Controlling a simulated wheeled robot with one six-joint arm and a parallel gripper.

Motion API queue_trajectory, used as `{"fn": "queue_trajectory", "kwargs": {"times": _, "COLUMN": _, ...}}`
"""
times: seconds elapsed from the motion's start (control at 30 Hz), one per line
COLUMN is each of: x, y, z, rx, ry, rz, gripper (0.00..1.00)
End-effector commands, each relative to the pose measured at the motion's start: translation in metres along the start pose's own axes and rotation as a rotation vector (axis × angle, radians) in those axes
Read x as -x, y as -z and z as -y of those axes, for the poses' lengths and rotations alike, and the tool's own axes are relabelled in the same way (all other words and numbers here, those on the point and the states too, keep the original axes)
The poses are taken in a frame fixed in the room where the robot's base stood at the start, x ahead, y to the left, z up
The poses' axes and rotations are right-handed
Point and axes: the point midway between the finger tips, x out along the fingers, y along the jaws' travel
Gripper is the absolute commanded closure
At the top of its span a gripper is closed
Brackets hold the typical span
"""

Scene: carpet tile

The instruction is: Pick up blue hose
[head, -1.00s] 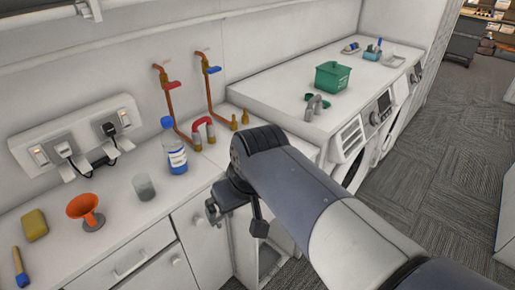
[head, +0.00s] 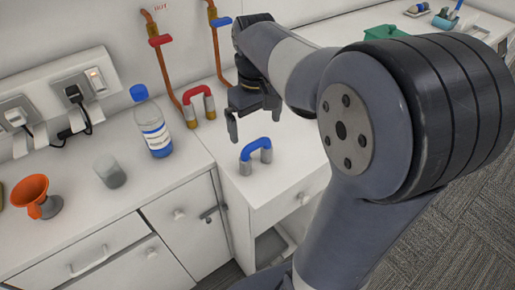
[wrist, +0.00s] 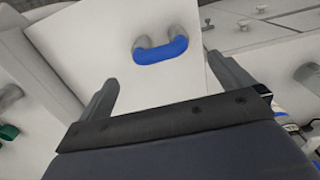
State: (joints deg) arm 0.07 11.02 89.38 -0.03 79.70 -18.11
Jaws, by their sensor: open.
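The blue hose (head: 256,149) is a short U-shaped piece with grey ends, standing on the white counter in the head view. It also shows in the wrist view (wrist: 161,51), ahead of and between the fingers. My gripper (head: 252,138) is open and empty, fingers pointing down, just above and behind the hose. The hose appears apart from both fingers. A similar red hose (head: 199,103) stands by the wall, left of my gripper.
A bottle with a blue cap (head: 153,128), a grey cup (head: 110,172) and an orange funnel (head: 35,194) stand on the left counter. Copper pipes (head: 164,62) run down the wall. A green container (head: 383,33) is partly hidden behind my arm.

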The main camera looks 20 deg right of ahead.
Motion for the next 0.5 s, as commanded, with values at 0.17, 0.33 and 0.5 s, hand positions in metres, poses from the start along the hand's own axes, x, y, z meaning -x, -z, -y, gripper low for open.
{"fn": "queue_trajectory", "kwargs": {"times": 0.17, "x": -0.020, "y": 0.000, "z": 0.000, "rx": -0.001, "ry": 0.000, "rz": 0.000, "gripper": 0.00}}
{"fn": "queue_trajectory", "kwargs": {"times": 0.33, "x": -0.035, "y": -0.001, "z": 0.000, "rx": -0.001, "ry": 0.001, "rz": 0.003, "gripper": 0.00}}
{"fn": "queue_trajectory", "kwargs": {"times": 0.5, "x": -0.061, "y": -0.001, "z": 0.000, "rx": -0.001, "ry": 0.002, "rz": 0.003, "gripper": 0.00}}
